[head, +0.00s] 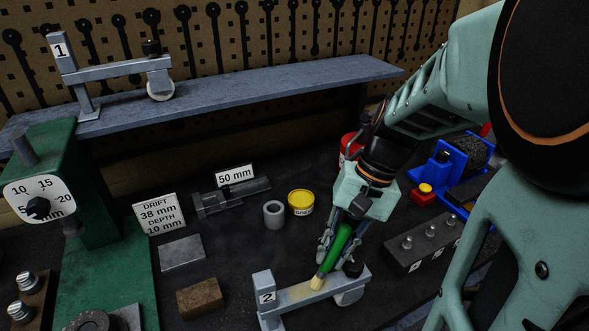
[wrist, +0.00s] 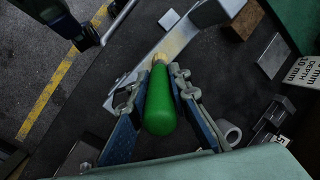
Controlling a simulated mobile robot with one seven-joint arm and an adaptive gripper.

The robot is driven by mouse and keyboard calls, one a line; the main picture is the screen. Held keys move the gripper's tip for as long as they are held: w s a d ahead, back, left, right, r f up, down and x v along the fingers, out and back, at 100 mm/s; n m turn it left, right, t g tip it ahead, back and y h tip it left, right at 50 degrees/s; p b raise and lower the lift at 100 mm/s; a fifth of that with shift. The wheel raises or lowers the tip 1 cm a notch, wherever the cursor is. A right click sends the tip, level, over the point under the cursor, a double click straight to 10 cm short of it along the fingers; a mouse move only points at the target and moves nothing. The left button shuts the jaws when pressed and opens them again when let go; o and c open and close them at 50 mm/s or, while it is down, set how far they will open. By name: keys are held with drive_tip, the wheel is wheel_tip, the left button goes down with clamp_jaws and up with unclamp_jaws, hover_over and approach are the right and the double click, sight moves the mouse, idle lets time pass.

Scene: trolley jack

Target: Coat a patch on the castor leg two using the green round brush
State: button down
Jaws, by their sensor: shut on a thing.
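My gripper (head: 341,240) is shut on the green round brush (head: 336,247), which it holds tilted with the bristles pointing down. In the wrist view the green handle (wrist: 162,100) lies between the two fingers. The bristle tip is at the top of castor leg two (head: 331,282), a grey bar with a label 2 and a wheel at its right end. A yellowish patch shows on the bar left of the bristles. I cannot tell whether the bristles touch the metal. In the wrist view the leg (wrist: 177,42) runs diagonally beyond the brush tip.
Castor leg one (head: 120,70) stands on the grey shelf (head: 240,88). A yellow tin (head: 301,202), a grey ring (head: 273,214) and a brown block (head: 199,297) lie nearby. A dark block with pegs (head: 424,246) is to the right; a green press (head: 98,200) stands left.

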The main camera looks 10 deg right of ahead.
sight(349, 228)
drive_tip(key=shift+w+d, duration=0.2)
drive_tip(key=shift+d, duration=0.75)
drive_tip(key=shift+w+d, duration=0.2)
drive_tip(key=shift+d, duration=0.7)
drive_tip(key=shift+r+p, duration=0.15)
drive_tip(key=shift+p, duration=0.15)
drive_tip(key=shift+r+p, duration=2.05)
drive_tip(key=shift+r, duration=0.85)
drive_tip(key=shift+r, duration=1.55)
drive_tip(key=shift+a+f, duration=0.1)
